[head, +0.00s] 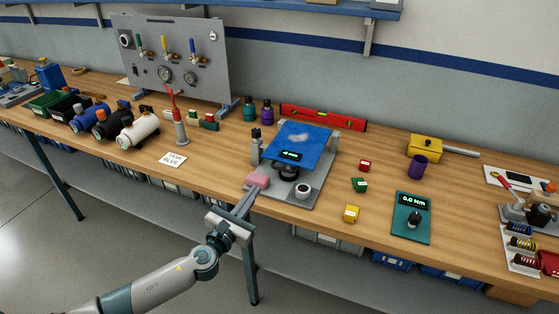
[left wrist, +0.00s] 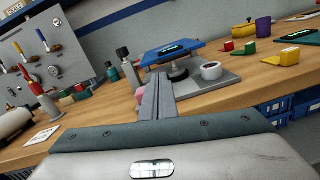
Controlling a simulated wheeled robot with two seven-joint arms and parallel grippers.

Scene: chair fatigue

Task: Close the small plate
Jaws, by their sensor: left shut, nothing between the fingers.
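The small blue plate (head: 298,143) with a lit display is tilted above a grey base (head: 301,195) on the workbench. In the left wrist view the blue plate (left wrist: 180,49) sits above a dark round part (left wrist: 177,72). My left gripper (head: 246,197) is shut and empty, just in front of the pink block at the bench edge. In the left wrist view my left gripper (left wrist: 157,88) partly hides the pink block. My right gripper is not in view.
Small red, green and yellow blocks (head: 351,213) lie to the right, near a teal torque meter (head: 411,224). A gauge panel (head: 173,58) stands at the back left.

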